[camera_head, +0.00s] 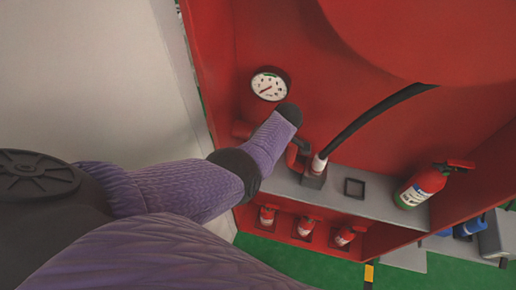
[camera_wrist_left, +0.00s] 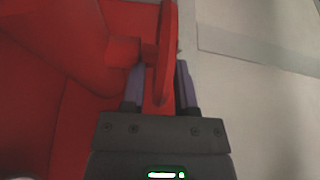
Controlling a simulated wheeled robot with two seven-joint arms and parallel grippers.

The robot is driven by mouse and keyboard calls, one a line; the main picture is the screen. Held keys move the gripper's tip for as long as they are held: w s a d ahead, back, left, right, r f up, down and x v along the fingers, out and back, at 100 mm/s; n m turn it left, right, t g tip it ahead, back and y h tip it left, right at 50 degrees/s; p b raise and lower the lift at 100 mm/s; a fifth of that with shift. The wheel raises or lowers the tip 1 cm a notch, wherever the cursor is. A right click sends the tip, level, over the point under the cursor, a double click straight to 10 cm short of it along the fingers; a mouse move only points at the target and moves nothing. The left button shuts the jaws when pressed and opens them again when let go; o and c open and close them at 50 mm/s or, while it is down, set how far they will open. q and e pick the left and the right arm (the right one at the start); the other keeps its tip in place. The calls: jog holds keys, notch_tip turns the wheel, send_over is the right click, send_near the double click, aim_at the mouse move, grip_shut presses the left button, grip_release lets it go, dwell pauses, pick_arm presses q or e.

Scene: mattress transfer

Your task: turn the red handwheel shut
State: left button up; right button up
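The red handwheel (camera_wrist_left: 166,50) shows nearly edge-on in the left wrist view, with its hub and red stem on its left side. My left gripper (camera_wrist_left: 160,82) is open, with one purple finger on each side of the rim. A gap shows between the left finger and the rim; the right finger is close to it, and I cannot tell whether it touches. In the head view my purple left arm reaches into the red cabinet and hides the gripper. A curved red part (camera_head: 298,153) shows beside the arm; I cannot tell whether it is the wheel. My right gripper is not in view.
A round white gauge (camera_head: 268,84) is on the cabinet's back wall. A black hose (camera_head: 372,115) rises from a fitting on the grey shelf (camera_head: 335,199). A fire extinguisher (camera_head: 421,186) stands at the shelf's right, and several small ones are below. A pale wall (camera_head: 150,90) is left.

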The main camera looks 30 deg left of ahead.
pick_arm(q)
grip_shut()
jog(key=shift+a+r+h+p, duration=0.15)
jog(key=shift+h+p, duration=0.55)
jog(key=shift+p, duration=0.15)
jog(key=shift+s+a+t+h+p, duration=0.15)
jog(key=shift+t+h+p, duration=0.15)
jog(key=shift+h+p, duration=0.3)
jog(key=shift+a+f+h, duration=0.2)
jog(key=shift+f+h, duration=0.05)
jog(key=shift+h, duration=0.85)
jog(key=shift+a+f+t+h, duration=0.15)
jog(key=shift+t+h, duration=0.35)
jog(key=shift+h, duration=0.5)
